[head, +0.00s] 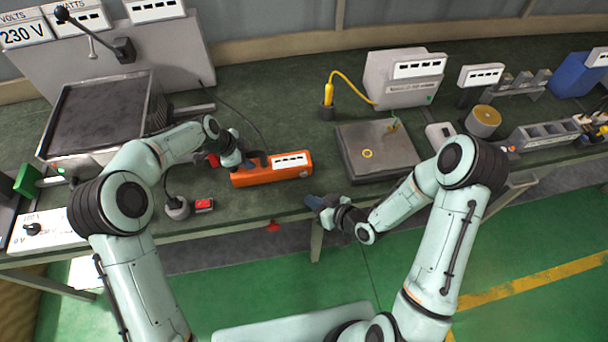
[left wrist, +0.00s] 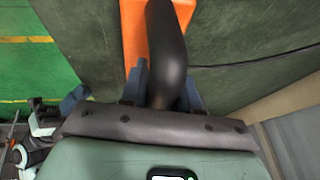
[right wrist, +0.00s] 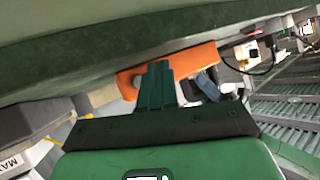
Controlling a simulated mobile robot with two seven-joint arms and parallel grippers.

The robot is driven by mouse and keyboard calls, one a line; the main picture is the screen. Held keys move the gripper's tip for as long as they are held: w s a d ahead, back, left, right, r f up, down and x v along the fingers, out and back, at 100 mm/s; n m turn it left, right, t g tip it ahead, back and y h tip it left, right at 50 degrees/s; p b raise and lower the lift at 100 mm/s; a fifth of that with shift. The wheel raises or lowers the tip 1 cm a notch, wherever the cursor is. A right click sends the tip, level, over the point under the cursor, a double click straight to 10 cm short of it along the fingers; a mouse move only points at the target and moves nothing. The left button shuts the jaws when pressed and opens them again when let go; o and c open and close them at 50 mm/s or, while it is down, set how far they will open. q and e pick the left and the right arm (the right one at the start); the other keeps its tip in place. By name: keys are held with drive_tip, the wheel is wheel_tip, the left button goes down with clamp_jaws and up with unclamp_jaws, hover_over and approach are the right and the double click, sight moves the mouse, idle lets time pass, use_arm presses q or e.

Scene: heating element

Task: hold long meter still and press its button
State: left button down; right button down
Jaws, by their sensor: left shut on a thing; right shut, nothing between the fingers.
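The long meter (head: 256,181) is orange with a white display panel on top and lies on the green bench near its front edge. Its black curved handle (left wrist: 168,45) passes between the fingers of my left gripper (head: 247,163), which is shut on it. My right gripper (head: 313,201) is shut and empty, just off the meter's right end at the bench's front edge. In the right wrist view its closed fingers (right wrist: 156,72) appear in front of the orange meter body (right wrist: 203,57). I cannot make out the meter's button.
A grey plate device (head: 375,152) with a yellow ring stands right of the meter. A small red-topped box (head: 204,205) and a round grey base (head: 177,208) are at the front left. A large heater block (head: 98,115) stands at the left. Bench surface behind the meter is fairly clear.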

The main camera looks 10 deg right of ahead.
sight(310, 192)
drive_tip(key=shift+w, duration=2.6)
drive_tip(key=shift+w, duration=0.4)
drive_tip(key=shift+w, duration=0.6)
idle(0.6)
drive_tip(key=shift+s, duration=1)
drive_tip(key=shift+s, duration=2.55)
